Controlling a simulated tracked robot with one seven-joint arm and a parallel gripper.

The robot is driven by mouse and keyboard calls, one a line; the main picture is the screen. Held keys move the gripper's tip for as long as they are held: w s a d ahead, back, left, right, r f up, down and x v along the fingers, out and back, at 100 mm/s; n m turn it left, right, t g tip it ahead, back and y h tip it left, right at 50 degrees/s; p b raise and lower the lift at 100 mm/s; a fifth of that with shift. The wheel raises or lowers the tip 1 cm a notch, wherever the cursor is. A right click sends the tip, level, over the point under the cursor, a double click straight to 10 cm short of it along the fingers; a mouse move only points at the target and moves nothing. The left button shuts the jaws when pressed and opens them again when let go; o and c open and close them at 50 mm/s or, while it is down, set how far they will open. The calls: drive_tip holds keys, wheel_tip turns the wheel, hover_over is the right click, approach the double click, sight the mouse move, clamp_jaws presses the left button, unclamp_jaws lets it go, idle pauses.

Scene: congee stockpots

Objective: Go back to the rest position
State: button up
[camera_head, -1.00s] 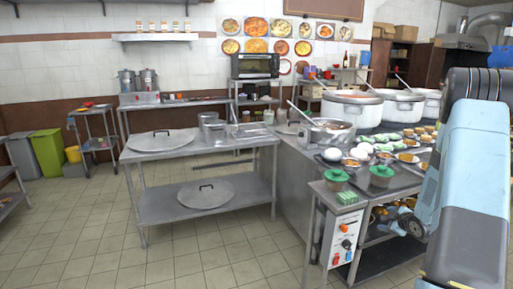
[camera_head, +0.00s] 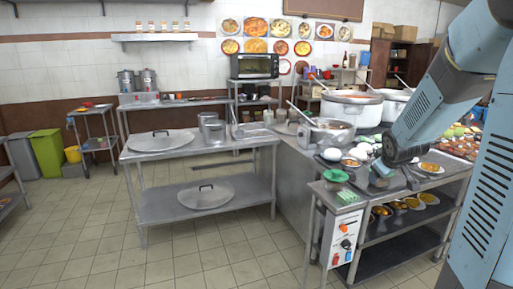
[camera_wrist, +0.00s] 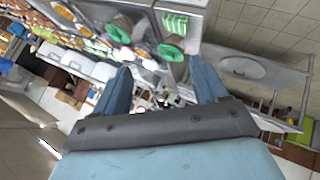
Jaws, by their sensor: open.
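My gripper (camera_wrist: 163,88) shows in the wrist view with its two blue fingers spread apart and nothing between them. Beyond the fingers, the wrist view shows the counter tilted, with two green-topped containers, one green (camera_wrist: 171,52) near the middle and one (camera_wrist: 119,26) further up. In the head view my blue arm reaches in from the right, over the serving counter. I cannot make out the fingertips there. One green-topped container (camera_head: 336,176) stands at the counter's near corner; the arm partly covers the area beside it.
Large white stockpots (camera_head: 352,107) stand at the back of the counter. A steel table (camera_head: 205,151) with a flat lid (camera_head: 160,141) stands in the middle, another lid (camera_head: 205,194) on its lower shelf. The tiled floor (camera_head: 90,225) at left is clear.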

drive_tip(key=s+a+r+m+g+y, duration=0.1)
drive_tip(key=s+a+r, duration=0.1)
drive_tip(key=s+a, duration=0.3)
drive_tip(key=s+a+r+m+g+y, duration=0.1)
drive_tip(key=s+a, duration=0.4)
drive_tip(key=s, duration=0.8)
drive_tip(key=s+a+r+m+g, duration=0.1)
drive_tip(key=s+a+r+m, duration=0.2)
drive_tip(key=s, duration=0.7)
drive_tip(key=a+r, duration=0.2)
drive_tip(key=a, duration=0.1)
drive_tip(key=shift+r+y, duration=0.2)
drive_tip(key=shift+y, duration=0.2)
